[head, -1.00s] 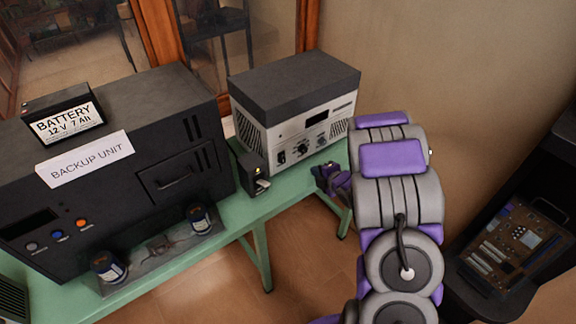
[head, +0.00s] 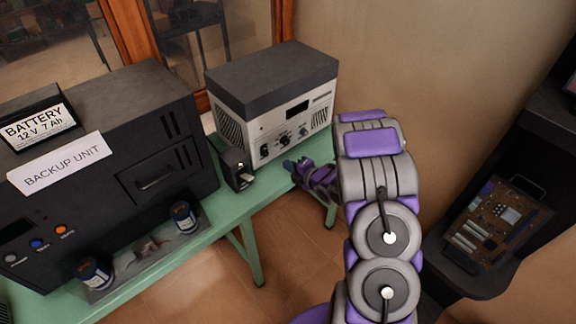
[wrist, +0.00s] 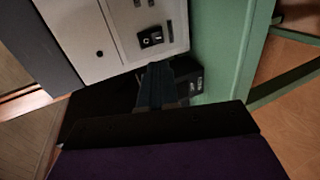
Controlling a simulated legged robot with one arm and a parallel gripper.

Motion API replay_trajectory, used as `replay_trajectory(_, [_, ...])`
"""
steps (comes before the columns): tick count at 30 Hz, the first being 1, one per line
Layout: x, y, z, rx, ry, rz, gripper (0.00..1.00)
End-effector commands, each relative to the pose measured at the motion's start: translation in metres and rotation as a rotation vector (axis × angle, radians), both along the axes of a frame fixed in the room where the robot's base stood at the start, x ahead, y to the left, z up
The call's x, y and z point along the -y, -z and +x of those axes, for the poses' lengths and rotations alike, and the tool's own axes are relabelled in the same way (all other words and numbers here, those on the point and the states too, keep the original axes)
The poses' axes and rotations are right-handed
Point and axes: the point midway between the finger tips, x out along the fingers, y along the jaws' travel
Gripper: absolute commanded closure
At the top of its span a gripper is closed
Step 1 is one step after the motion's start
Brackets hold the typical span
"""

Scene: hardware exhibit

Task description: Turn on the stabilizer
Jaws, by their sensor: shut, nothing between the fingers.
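The stabilizer is likely the pale box with a dark grey top (head: 268,80), at the back of the green table. Its front has knobs, a dark display and a small black rocker switch (head: 264,151) at the lower left. In the wrist view the rocker switch (wrist: 151,37) shows white marks; its position is hard to tell. My gripper (head: 290,165) is in front of the stabilizer's lower front, right of the switch. In the wrist view my gripper (wrist: 157,72) is shut and empty, its tip pointing at the panel just below the switch. I cannot tell whether it touches.
The large black backup unit (head: 85,165) carries a battery (head: 38,122). Two dark cylinders stand before it on the green table (head: 207,238). A circuit board (head: 497,222) lies at right.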

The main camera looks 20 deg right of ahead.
Motion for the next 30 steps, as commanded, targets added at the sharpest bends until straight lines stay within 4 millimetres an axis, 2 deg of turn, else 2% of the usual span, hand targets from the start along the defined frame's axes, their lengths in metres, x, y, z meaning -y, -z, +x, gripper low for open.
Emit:
replay_trajectory(9, [-0.020,0.022,0.057,0.003,-0.002,0.001,1.00])
replay_trajectory(15, [-0.028,0.035,0.085,0.000,-0.001,-0.001,1.00])
replay_trajectory(21, [-0.033,0.038,0.099,0.000,-0.001,0.001,1.00])
replay_trajectory(30, [-0.033,0.038,0.101,0.000,0.000,0.001,1.00])
